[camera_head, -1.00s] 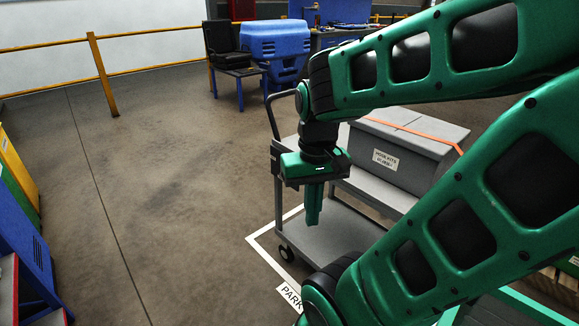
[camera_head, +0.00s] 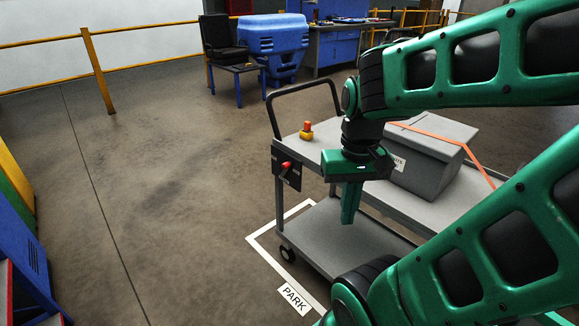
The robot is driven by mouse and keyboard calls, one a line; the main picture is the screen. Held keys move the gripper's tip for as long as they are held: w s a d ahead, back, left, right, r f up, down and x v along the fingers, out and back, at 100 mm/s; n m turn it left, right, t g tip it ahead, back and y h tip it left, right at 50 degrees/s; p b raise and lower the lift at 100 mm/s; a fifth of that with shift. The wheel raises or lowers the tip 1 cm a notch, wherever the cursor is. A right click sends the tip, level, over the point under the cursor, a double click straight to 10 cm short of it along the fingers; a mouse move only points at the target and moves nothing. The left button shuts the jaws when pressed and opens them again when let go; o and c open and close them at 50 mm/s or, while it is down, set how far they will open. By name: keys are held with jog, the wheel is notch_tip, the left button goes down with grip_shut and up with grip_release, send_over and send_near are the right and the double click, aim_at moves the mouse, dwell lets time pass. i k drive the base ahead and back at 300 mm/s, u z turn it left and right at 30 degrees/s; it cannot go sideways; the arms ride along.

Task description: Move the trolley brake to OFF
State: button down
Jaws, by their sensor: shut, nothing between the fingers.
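The grey trolley (camera_head: 330,230) stands with its near wheel inside the white floor outline. A dark brake panel with a red-tipped lever (camera_head: 287,166) is on the trolley's left end, below the push handle; its markings are too small to read. My gripper (camera_head: 347,222) points down, shut and empty. In the picture it lies right of the brake panel and overlaps the trolley's side, apart from the lever. How far it stands in front of the trolley is hard to tell.
A grey box (camera_head: 428,175) with an orange strap and a small red-and-yellow object (camera_head: 306,131) are on the trolley's top deck. A PARK label (camera_head: 295,298) marks the floor. Blue cabinets (camera_head: 25,235) stand at the left edge. The floor left of the trolley is clear.

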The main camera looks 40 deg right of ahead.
aim_at(286, 165)
jog(key=i, duration=1)
